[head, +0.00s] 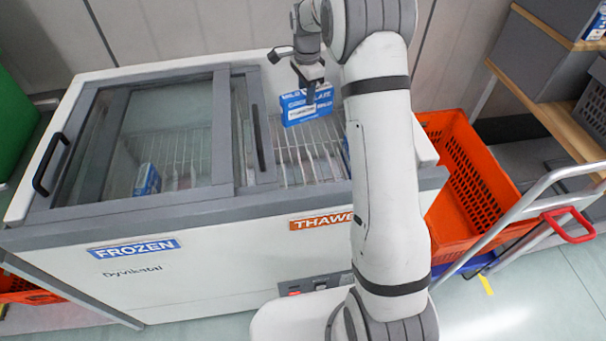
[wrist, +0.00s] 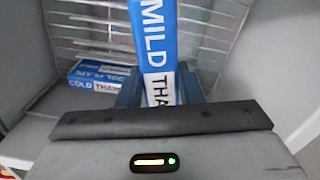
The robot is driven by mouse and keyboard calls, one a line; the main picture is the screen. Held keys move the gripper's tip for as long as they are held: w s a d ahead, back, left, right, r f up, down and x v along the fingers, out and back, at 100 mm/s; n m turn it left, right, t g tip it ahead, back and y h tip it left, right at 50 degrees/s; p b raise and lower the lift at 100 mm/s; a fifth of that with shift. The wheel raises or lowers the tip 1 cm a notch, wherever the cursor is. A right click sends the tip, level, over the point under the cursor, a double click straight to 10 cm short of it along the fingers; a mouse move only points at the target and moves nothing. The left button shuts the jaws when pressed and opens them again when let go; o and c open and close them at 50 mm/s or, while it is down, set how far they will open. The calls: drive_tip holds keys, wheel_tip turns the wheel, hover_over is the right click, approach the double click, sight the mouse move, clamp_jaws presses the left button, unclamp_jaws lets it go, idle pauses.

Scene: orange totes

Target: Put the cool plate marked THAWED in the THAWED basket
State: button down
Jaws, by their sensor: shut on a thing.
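My gripper (head: 311,92) is shut on a blue and white box (head: 306,106), held upright over the open right part of the freezer (head: 200,290). In the wrist view the held box (wrist: 155,45) shows "MILD" and, on a white label, "THA"; the rest is hidden. A second blue box (wrist: 98,82) lies at left in the wrist view, with a label beginning "THA" and a first word that looks like "COLD" or "COOL". An orange basket (head: 440,128) stands right of the freezer; no label on it shows.
An orange THAWED sign (head: 320,222) and a blue FROZEN sign (head: 134,248) are on the freezer front. A blue box (head: 147,180) shows under the glass lid (head: 190,130). A trolley handle (head: 545,185) and a wooden shelf (head: 545,100) are at right.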

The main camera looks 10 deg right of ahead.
wheel_tip(320, 180, down, 15)
drive_tip(key=w+m+b, duration=0.1)
drive_tip(key=m+b, duration=0.2)
drive_tip(key=b, duration=0.1)
drive_tip(key=shift+w+a+r, duration=0.15)
drive_tip(key=shift+w+a, duration=0.1)
drive_tip(key=shift+w, duration=0.15)
drive_tip(key=shift+f+b, duration=0.2)
drive_tip(key=shift+b, duration=0.1)
drive_tip(key=c, duration=1)
unclamp_jaws()
